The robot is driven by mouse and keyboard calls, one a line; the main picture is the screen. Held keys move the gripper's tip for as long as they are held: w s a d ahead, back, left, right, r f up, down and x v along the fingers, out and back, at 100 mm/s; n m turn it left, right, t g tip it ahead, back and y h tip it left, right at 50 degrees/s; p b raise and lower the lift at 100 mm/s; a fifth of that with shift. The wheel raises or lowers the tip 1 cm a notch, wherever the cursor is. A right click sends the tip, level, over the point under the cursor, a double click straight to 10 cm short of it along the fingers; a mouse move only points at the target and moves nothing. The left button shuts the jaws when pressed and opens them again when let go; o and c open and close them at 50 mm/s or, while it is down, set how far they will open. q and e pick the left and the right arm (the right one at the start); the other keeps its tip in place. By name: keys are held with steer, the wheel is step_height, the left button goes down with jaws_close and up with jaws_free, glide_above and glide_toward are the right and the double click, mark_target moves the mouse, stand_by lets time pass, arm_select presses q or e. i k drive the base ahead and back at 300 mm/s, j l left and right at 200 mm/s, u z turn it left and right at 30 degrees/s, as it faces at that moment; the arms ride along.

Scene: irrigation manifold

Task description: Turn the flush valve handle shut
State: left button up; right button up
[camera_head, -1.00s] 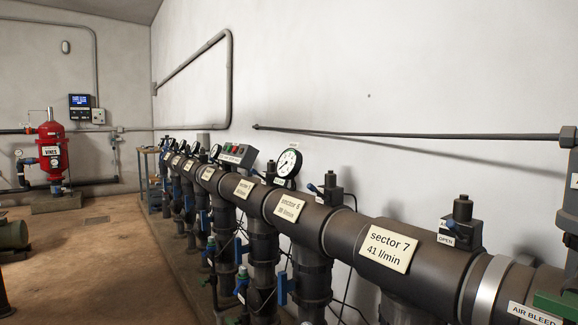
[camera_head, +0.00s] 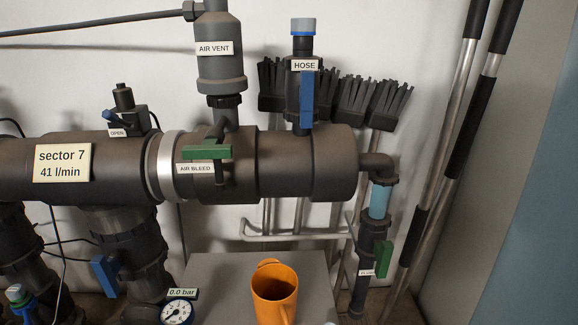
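The flush valve is most likely the one at the right end of the manifold, on the downpipe below the elbow. Its green handle (camera_head: 384,259) hangs roughly in line with the vertical pipe, and a small white label (camera_head: 367,272) beside it is too small to read surely. A light blue clear section (camera_head: 380,201) sits above the valve. Another green handle (camera_head: 207,152) lies crosswise over the label AIR BLEED. A blue handle (camera_head: 307,97) stands upright under the label HOSE. Neither of my grippers shows in the head view.
The dark manifold pipe (camera_head: 281,163) runs across the view. An orange mug (camera_head: 274,292) stands on a grey surface (camera_head: 210,270) below it, left of the valve. Brooms and long poles (camera_head: 432,175) lean at the right. A pressure gauge (camera_head: 177,311) reads near the label 0.0 bar.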

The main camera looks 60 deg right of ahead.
mark_target(383, 251)
steer(key=z, duration=2.4)
